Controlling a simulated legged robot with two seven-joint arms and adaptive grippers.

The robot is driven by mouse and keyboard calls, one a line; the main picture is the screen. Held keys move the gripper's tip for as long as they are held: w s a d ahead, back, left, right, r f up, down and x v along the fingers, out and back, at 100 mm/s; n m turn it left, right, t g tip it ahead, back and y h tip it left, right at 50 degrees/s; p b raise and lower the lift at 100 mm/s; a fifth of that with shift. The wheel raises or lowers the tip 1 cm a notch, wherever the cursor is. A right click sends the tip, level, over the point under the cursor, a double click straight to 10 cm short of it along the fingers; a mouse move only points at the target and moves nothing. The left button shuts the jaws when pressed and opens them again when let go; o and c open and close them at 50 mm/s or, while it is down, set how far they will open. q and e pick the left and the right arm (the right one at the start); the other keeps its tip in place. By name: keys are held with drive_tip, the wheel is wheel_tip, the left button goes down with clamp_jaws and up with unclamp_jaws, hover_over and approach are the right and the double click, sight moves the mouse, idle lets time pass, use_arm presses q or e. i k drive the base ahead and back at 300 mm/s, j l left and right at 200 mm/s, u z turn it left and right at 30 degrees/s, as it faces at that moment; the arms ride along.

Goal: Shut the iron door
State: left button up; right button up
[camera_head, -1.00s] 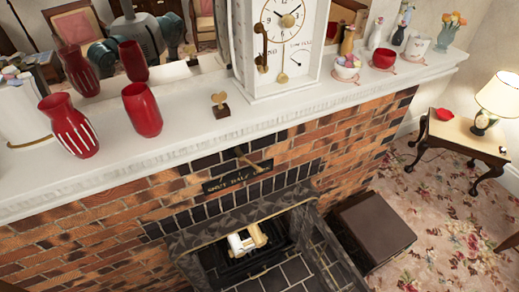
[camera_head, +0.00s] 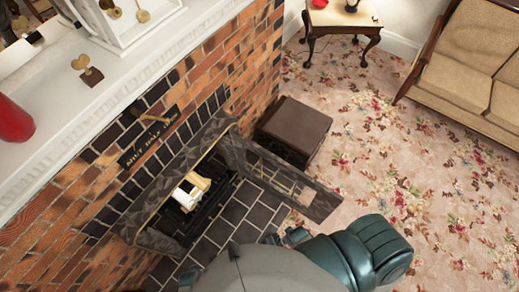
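The iron door (camera_head: 322,201) is a dark metal panel with a paned or meshed middle. It stands open, swung out from the right side of the fireplace opening over the hearth and carpet. The fireplace (camera_head: 160,196) has a dark patterned surround, and a pale log-like object (camera_head: 190,191) lies inside. My grey and teal body fills the bottom of the view, close to the door's free end. Neither gripper can be made out, and I see nothing holding the door.
A brown box (camera_head: 296,124) stands on the carpet behind the door. A small table (camera_head: 340,17) and a sofa (camera_head: 462,75) stand farther back. The white mantel (camera_head: 106,82) runs above the brickwork. The flowered carpet (camera_head: 385,150) to the right is clear.

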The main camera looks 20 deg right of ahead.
sight(325, 200)
drive_tip(key=z, duration=1.35)
drive_tip(key=l+z, duration=0.1)
drive_tip(key=z, duration=0.7)
drive_tip(key=i+l+z, duration=0.1)
drive_tip(key=z, duration=0.35)
drive_tip(key=i+z, duration=0.1)
drive_tip(key=z, duration=0.3)
drive_tip(key=l+z, duration=0.1)
drive_tip(key=z, duration=0.3)
drive_tip(key=i+u, duration=0.2)
drive_tip(key=i, duration=0.9)
drive_tip(key=i+u, duration=0.2)
drive_tip(key=i, duration=0.9)
drive_tip(key=i+u, duration=0.15)
drive_tip(key=u, duration=0.3)
drive_tip(key=i+l+u, duration=0.1)
drive_tip(key=u, duration=0.35)
drive_tip(key=i+l+u, duration=0.15)
drive_tip(key=u, duration=0.25)
drive_tip(key=i+l+u, duration=0.1)
drive_tip(key=u, duration=3.2)
drive_tip(key=k+z, duration=0.1)
drive_tip(key=z, duration=0.3)
